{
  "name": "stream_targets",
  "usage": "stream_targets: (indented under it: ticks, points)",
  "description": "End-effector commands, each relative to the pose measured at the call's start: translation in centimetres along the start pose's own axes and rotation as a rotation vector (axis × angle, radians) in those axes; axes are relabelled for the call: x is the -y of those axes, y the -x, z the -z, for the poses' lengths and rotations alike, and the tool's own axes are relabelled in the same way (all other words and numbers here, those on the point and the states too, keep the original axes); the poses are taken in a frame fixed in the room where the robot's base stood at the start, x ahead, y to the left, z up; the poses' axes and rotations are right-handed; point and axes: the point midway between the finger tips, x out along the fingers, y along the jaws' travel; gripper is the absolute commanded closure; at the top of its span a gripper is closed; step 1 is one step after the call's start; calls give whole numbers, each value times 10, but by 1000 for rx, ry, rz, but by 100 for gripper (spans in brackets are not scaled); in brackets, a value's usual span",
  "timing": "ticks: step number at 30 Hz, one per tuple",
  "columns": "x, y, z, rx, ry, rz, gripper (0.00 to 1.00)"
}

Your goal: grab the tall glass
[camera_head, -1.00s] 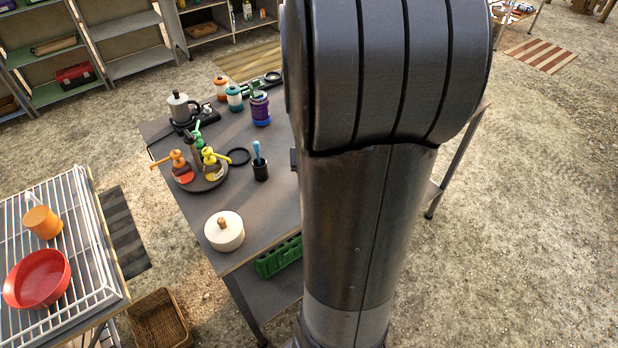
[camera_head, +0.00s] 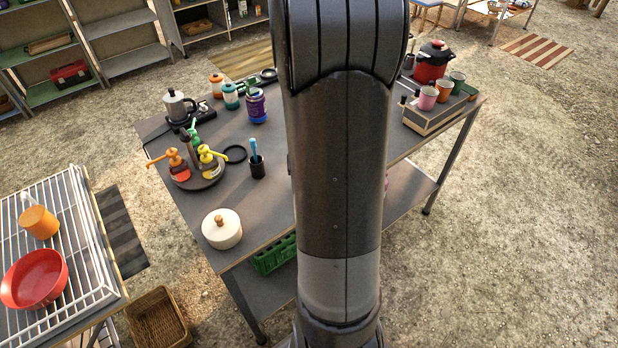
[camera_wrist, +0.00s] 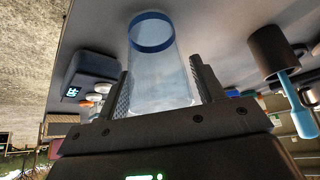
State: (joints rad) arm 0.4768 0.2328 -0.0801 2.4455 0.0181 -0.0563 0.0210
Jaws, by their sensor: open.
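The tall glass (camera_wrist: 162,75) is clear with a blue ring at the end by the tabletop. It shows in the wrist view, where the scene appears upside down. My gripper (camera_wrist: 161,68) is open, with one finger on each side of the glass. A narrow gap shows on the right; whether the left finger touches is hard to tell. In the head view my arm hides both the glass and my gripper.
A black cup with a blue-handled brush (camera_head: 256,165) stands nearby on the grey table (camera_head: 200,205); the cup also shows in the wrist view (camera_wrist: 272,52). A dark box with a lit display (camera_wrist: 88,75) sits on the glass's other side. A lidded white pot (camera_head: 222,230) is at the front.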

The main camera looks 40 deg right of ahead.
Motion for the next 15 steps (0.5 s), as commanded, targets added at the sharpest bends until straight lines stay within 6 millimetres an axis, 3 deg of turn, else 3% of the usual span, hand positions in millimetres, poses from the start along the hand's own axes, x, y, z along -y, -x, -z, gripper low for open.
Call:
stream_targets:
  ticks: [5, 15]
  points:
    - [0, 0, 0, 0, 0, 0, 38]
    - [0, 0, 0, 0, 0, 0, 65]
